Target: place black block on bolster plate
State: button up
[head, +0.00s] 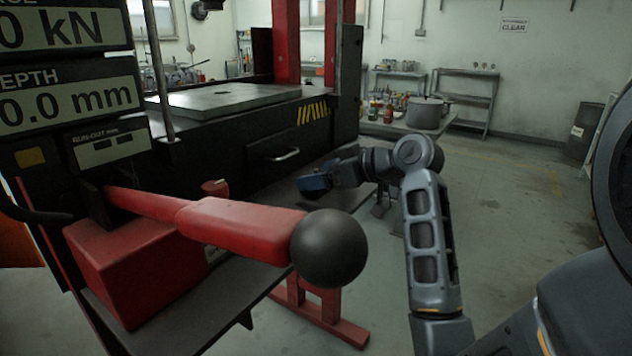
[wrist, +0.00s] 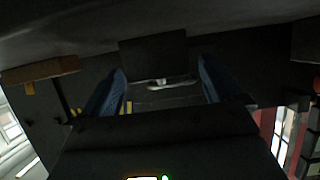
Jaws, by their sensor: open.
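The bolster plate (head: 262,96) is the flat grey slab on top of the black press bed in the head view, between the press columns. My gripper (head: 313,183) is low in front of the press, below the level of the plate, by a dark shelf. In the wrist view, which looks upside down, its two blue fingers (wrist: 162,84) are spread apart with nothing held. A dark square shape (wrist: 152,56), which looks like the black block, lies ahead between the fingers, against a grey surface, apart from them. I cannot make out the block in the head view.
A drawer handle (head: 286,155) is on the press front, also seen in the wrist view (wrist: 176,83). A red lever with a black ball (head: 328,248) fills the near left. A bench with a pot (head: 426,113) stands behind my arm.

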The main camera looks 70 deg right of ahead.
jog(key=shift+x, duration=0.9)
jog(key=c, duration=1.6)
jog(key=shift+r, duration=0.15)
grip_shut()
